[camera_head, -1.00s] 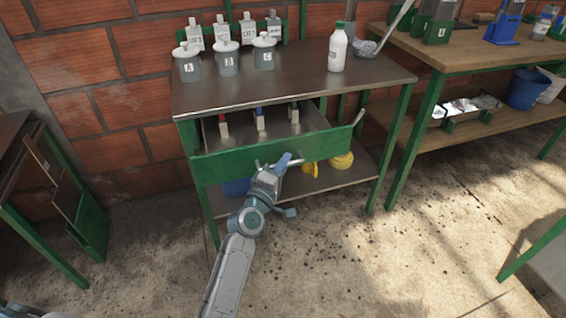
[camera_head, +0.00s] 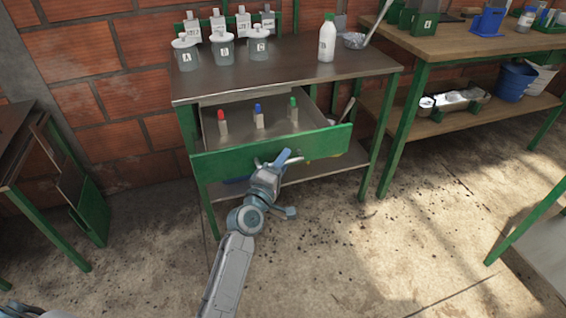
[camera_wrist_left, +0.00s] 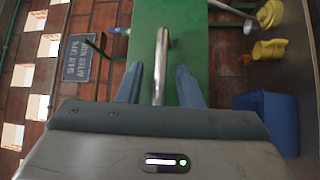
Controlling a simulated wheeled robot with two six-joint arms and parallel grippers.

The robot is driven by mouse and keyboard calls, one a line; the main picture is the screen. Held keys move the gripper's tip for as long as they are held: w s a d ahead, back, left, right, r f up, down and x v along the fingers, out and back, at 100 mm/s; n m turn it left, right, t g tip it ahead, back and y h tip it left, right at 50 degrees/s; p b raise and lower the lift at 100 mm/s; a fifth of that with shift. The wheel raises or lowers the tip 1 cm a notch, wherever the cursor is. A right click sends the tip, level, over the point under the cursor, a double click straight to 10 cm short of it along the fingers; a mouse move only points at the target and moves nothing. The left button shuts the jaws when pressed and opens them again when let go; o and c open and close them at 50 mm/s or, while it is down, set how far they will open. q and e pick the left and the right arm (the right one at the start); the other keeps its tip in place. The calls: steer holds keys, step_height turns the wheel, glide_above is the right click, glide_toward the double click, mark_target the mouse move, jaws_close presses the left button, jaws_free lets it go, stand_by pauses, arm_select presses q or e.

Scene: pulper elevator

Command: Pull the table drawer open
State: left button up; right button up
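The table drawer (camera_head: 225,165) has a green front and stands part-way out from under the dark table top (camera_head: 290,68). It holds blocks with a red, a blue and a green top. My left gripper (camera_head: 279,164) is at the drawer's metal handle, in front of the green front. In the left wrist view the handle bar (camera_wrist_left: 161,60) lies between the two blue fingers of my left gripper (camera_wrist_left: 158,84). A gap shows on each side of the bar, so the fingers look open around it. My right gripper is not in view.
Lidded jars (camera_head: 222,50) and a white bottle (camera_head: 327,40) stand on the table top. A blue bin (camera_wrist_left: 268,120) and yellow items (camera_wrist_left: 270,48) show in the left wrist view. The concrete floor (camera_head: 350,250) in front of the table is clear.

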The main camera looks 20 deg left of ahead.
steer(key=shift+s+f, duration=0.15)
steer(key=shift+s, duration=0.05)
arm_select(q)
steer(key=b+v, duration=0.1)
steer(key=v, duration=0.9)
steer(key=shift+s, duration=0.4)
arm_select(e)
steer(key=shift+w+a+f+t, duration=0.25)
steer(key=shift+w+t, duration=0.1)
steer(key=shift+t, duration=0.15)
arm_select(q)
steer(key=shift+a+f, duration=0.1)
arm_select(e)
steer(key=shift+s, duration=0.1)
